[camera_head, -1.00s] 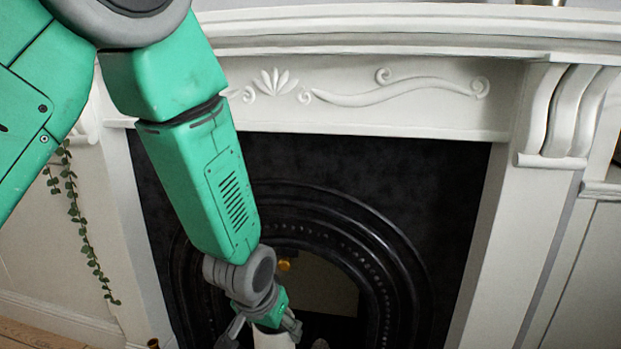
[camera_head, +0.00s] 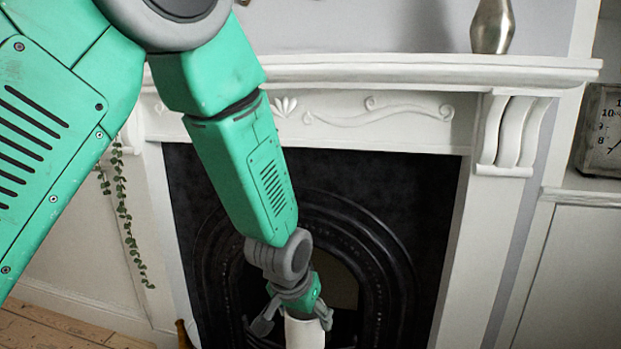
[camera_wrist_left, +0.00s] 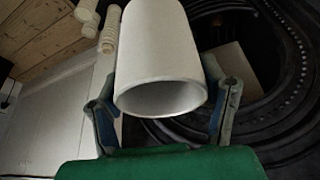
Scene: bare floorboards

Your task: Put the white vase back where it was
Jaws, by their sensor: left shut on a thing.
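The white vase (camera_head: 304,335) is at the bottom of the head view, in front of the dark fireplace opening. My left gripper (camera_head: 293,318) comes down from above and is shut on it near its top. In the left wrist view the white vase (camera_wrist_left: 160,60) shows its open round mouth toward the camera, with a finger of my left gripper (camera_wrist_left: 162,110) on each side. The vase's lower part is cut off in the head view. My right gripper is not in view.
A white mantelpiece (camera_head: 400,70) runs above the black fireplace (camera_head: 375,215). A silver vase (camera_head: 492,25) stands on its right end. A clock (camera_head: 602,130) sits on a shelf at the right. A trailing plant (camera_head: 125,215) hangs at the left. Pale turned objects (camera_wrist_left: 110,30) lie beyond the gripper.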

